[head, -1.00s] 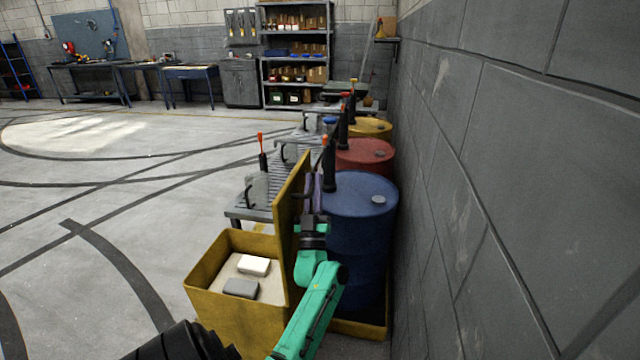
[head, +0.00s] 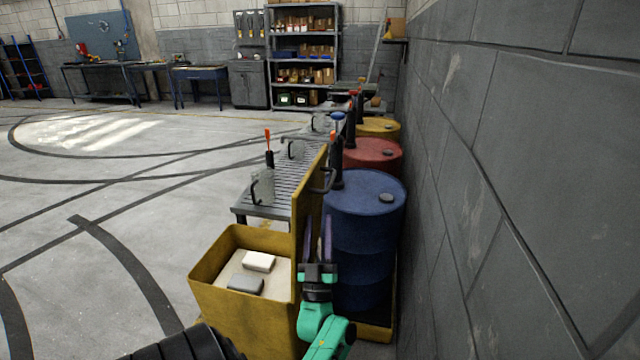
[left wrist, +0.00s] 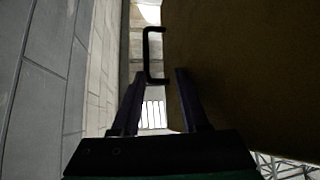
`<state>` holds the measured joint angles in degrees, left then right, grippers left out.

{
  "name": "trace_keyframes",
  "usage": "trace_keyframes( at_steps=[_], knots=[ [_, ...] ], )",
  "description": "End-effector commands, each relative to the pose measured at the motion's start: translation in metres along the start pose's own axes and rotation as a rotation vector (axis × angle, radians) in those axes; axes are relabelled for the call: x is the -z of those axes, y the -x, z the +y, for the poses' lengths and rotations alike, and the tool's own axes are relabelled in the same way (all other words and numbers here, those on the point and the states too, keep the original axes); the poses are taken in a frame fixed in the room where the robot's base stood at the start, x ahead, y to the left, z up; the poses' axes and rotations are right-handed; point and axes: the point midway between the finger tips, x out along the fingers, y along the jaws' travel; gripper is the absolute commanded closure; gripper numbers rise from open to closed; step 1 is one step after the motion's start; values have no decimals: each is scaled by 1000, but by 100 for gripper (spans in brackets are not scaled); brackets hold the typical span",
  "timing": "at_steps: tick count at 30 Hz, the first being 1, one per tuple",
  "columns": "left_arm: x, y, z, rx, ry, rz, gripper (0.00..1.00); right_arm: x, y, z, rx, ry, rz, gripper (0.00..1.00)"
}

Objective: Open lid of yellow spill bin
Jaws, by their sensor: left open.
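The yellow spill bin (head: 240,312) stands at the bottom centre of the head view, its mouth uncovered. Its yellow lid (head: 308,215) stands steeply upright along the bin's right side. A black handle (head: 324,181) shows on the lid's right face, near the top. My left gripper (head: 318,230) is open and empty, to the right of the lid and below the handle. In the left wrist view, the lid (left wrist: 245,75) fills the right, and the handle (left wrist: 149,55) lies beyond the open fingertips (left wrist: 160,74). My right gripper is not in view.
A white block (head: 259,261) and a grey block (head: 245,285) lie in the bin. A blue drum (head: 364,235) stands close right of my left gripper, with a red drum (head: 374,153) behind. A grey wall (head: 500,200) bounds the right. Open floor (head: 150,220) lies left.

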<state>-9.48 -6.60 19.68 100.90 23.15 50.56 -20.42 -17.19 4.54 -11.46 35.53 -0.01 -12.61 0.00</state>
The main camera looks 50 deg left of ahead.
Motion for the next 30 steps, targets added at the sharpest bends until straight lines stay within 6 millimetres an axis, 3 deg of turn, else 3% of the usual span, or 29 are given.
trace_keyframes(
  at_steps=[3,16,30],
  knots=[
    [-2,21,0,0,0,-2,55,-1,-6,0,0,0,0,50],
    [0,29,0,1,1,0,55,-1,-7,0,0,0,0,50],
    [-1,71,-4,1,1,-2,55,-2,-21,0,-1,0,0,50]
  ],
)
